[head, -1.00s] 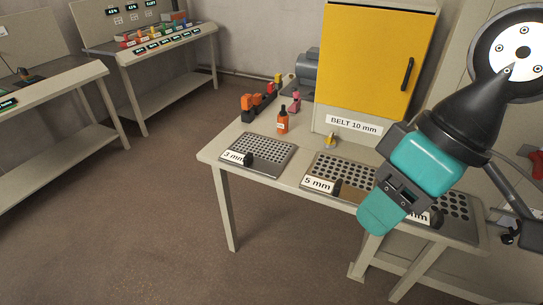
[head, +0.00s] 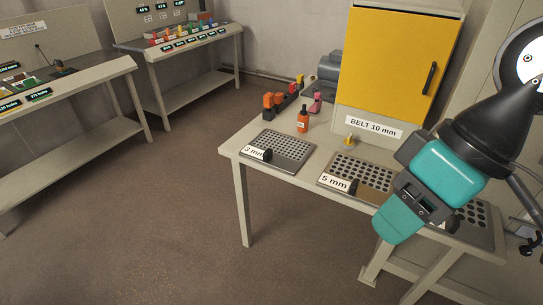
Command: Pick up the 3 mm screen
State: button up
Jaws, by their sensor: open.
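The 3 mm screen (head: 286,146) is a grey perforated plate lying flat near the left end of the table. It has a white "3 mm" label and a black knob at its front left edge. My gripper (head: 402,215), at the end of my teal and black arm, is to the right of this screen and apart from it. It hangs in front of the third screen and hides part of it. The fingertips are hard to make out, but nothing shows held in it.
The 5 mm screen (head: 362,172) lies between the 3 mm screen and my gripper. A third screen (head: 478,218) is partly hidden at right. Behind stand an orange bottle (head: 302,122), a yellow cabinet (head: 390,60) and a small yellow-topped item (head: 349,141). Floor left of the table is clear.

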aim_at(286, 154)
jog(key=z, duration=0.1)
jog(key=k, duration=0.4)
jog(key=u, duration=1.15)
jog(key=i, duration=0.65)
jog(key=u, duration=0.8)
jog(key=i, duration=1.35)
jog(key=z, duration=1.2)
jog(key=i, duration=0.6)
jog(key=z, duration=0.65)
